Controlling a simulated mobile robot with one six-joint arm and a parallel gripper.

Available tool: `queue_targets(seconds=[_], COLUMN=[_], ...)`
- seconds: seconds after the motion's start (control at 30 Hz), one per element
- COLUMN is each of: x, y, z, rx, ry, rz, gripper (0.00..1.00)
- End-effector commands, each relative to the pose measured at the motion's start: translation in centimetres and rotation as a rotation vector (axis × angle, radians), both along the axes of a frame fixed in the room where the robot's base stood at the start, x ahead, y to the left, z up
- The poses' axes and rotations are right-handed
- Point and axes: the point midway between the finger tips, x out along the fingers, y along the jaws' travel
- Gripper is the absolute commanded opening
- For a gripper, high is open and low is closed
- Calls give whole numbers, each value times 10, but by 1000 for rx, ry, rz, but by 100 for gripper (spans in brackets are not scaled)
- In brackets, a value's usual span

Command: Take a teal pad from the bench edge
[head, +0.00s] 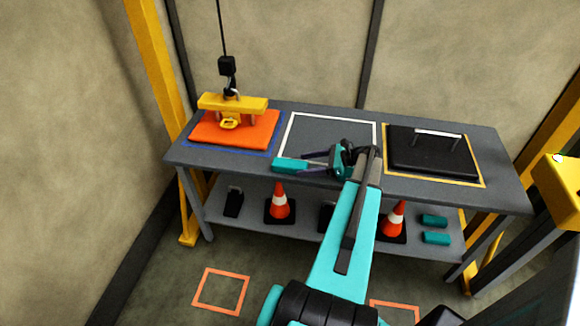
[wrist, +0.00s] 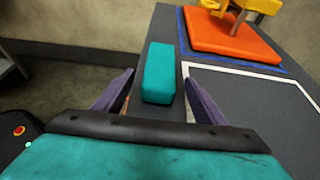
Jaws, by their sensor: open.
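A teal pad (head: 290,165) lies on the front edge of the grey bench top (head: 225,162). It also shows in the wrist view (wrist: 159,72), a small block with its long side pointing away from me. My gripper (head: 318,163) is open just to the right of the pad in the head view. In the wrist view its two purple fingers (wrist: 158,98) stand on either side of the pad's near end, with a gap on each side. Two more teal pads (head: 435,220) lie on the lower shelf at the right.
An orange slab (head: 250,132) with a yellow lifting fixture (head: 232,103) on a cable stands at the bench's left. A black plate with a handle (head: 430,158) lies at the right. A white-outlined square (head: 315,130) between them is bare. Orange cones (head: 278,202) stand on the lower shelf.

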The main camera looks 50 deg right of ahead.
Motion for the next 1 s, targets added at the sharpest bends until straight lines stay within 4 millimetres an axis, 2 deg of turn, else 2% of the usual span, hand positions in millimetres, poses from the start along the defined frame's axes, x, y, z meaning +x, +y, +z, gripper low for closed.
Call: queue_targets(seconds=[0.2, 0.4, 0.97, 1.0], x=[20, 32, 32, 32], y=[14, 20, 21, 21], z=[-6, -13, -14, -14], rx=[1, 0, 0, 0], ry=[0, 0, 0, 0], rz=[2, 0, -1, -1], gripper=[65, 65, 65, 60])
